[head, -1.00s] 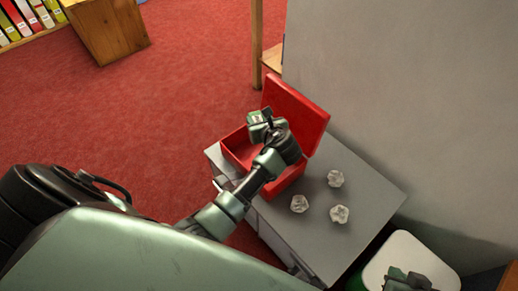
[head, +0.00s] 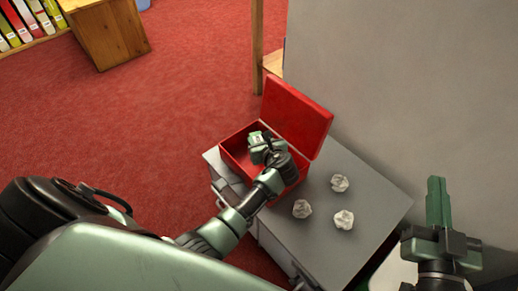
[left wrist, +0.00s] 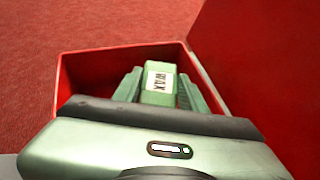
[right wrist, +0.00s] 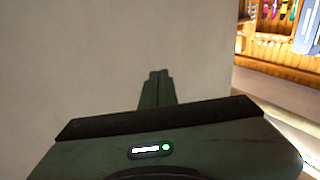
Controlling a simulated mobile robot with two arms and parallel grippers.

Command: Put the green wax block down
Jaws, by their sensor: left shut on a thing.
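The green wax block (left wrist: 159,96), with a white WAX label, is between the fingers of my left gripper (left wrist: 158,83). In the head view my left gripper (head: 258,141) is shut on it at the open red box (head: 300,178). In the left wrist view the block is within the outline of the box's walls. I cannot tell whether it touches the box floor. My right gripper (head: 438,190) is shut and empty, up at the right by the grey wall; its fingers sit together in the right wrist view (right wrist: 158,80).
The box stands on a grey cabinet (head: 335,235) with its red lid (head: 297,115) raised on the wall side. Three crumpled white pieces (head: 343,219) lie on the cabinet top beside the box. A wooden post (head: 257,45) stands behind. Red carpet is open at left.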

